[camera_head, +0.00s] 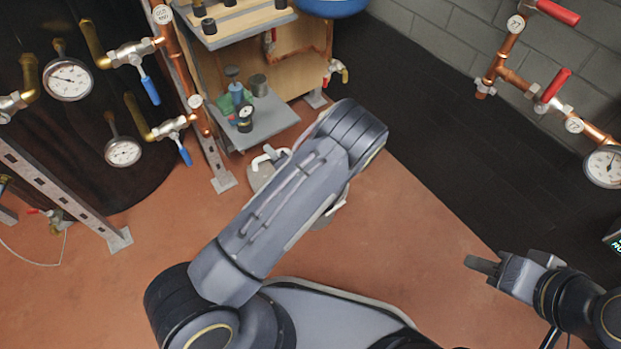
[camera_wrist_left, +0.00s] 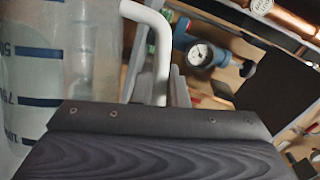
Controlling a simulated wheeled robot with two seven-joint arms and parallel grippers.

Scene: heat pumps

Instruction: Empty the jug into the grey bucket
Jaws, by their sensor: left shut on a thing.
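My left gripper is shut on the jug (camera_wrist_left: 35,80), which is clear with dark blue marks and fills the left of the left wrist view. Its white handle (camera_wrist_left: 160,60) curves down behind the dark gripper part in front. In the head view my left forearm hides most of this gripper and the jug. A white bent piece (camera_head: 270,157) shows left of the forearm. The grey bucket (camera_head: 325,219) seems to stand below the forearm, mostly hidden; only pale grey edges show. My right gripper (camera_head: 490,266) is at lower right, apart from everything, its finger gap unclear.
A grey shelf (camera_head: 270,122) with small parts and a gauge stands behind the forearm. Gauges (camera_head: 68,79) and valves on copper pipes stand at left, near a metal frame (camera_head: 60,195). More pipework (camera_head: 550,88) runs along the right wall. The red-brown floor (camera_head: 420,235) is clear at centre right.

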